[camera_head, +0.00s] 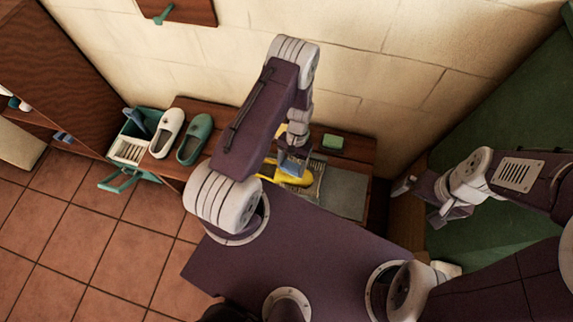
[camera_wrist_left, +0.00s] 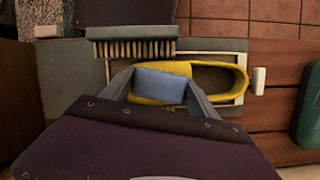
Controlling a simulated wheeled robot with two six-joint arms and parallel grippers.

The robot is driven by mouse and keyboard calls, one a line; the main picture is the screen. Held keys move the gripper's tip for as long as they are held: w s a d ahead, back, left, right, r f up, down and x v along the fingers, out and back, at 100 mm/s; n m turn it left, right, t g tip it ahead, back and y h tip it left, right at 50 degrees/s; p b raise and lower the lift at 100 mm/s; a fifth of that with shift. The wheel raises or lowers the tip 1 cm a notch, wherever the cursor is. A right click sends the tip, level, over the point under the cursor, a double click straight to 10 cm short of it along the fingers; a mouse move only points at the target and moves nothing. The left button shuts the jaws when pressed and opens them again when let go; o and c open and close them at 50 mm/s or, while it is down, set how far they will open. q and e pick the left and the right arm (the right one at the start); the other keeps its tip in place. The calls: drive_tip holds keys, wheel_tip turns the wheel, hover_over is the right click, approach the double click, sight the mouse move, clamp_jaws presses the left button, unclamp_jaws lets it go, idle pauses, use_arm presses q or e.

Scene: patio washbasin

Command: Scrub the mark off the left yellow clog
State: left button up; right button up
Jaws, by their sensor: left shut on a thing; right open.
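A yellow clog (camera_head: 293,180) lies on the wooden bench under my left arm, beside a grey mat. It also shows in the left wrist view (camera_wrist_left: 237,82), lying sideways, with its opening to the right. My left gripper (camera_head: 290,160) is shut on a blue block (camera_wrist_left: 160,85), held over the clog's left part in the wrist view. The block hides that part, and I cannot tell whether it touches the clog. No mark shows on the visible clog. My right gripper (camera_head: 420,203) is open and empty, right of the bench.
A brush strip (camera_wrist_left: 130,48) with tan bristles is beside the clog. A white clog (camera_head: 168,132) and a green clog (camera_head: 195,138) stand left on the bench (camera_head: 208,106). A green block (camera_head: 333,141) lies near the wall. A teal crate (camera_head: 125,150) stands at left.

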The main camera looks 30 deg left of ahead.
sight(283, 165)
use_arm(q)
drive_tip(key=shift+s+a+f, duration=0.1)
drive_tip(key=shift+s+a, duration=0.1)
drive_tip(key=shift+a, duration=0.55)
drive_tip(key=shift+s+a, duration=0.2)
drive_tip(key=shift+a, duration=0.5)
drive_tip(key=shift+w+d, duration=0.2)
drive_tip(key=shift+d, duration=0.5)
drive_tip(key=shift+w+d, duration=0.2)
drive_tip(key=shift+d, duration=0.5)
drive_tip(key=shift+s+a, duration=0.2)
drive_tip(key=shift+a, duration=0.5)
drive_tip(key=shift+s+a, duration=0.15)
drive_tip(key=shift+a, duration=0.55)
drive_tip(key=shift+w+d, duration=0.2)
drive_tip(key=shift+d, duration=0.55)
drive_tip(key=shift+w+d, duration=0.15)
drive_tip(key=shift+d, duration=0.6)
drive_tip(key=shift+s+a+p, duration=0.2)
drive_tip(key=shift+a, duration=0.55)
drive_tip(key=shift+s+a+p, duration=0.15)
drive_tip(key=shift+s+a, duration=0.05)
drive_tip(key=shift+a, duration=0.55)
wheel_tip(283, 165, up, 5)
drive_tip(key=p, duration=0.4)
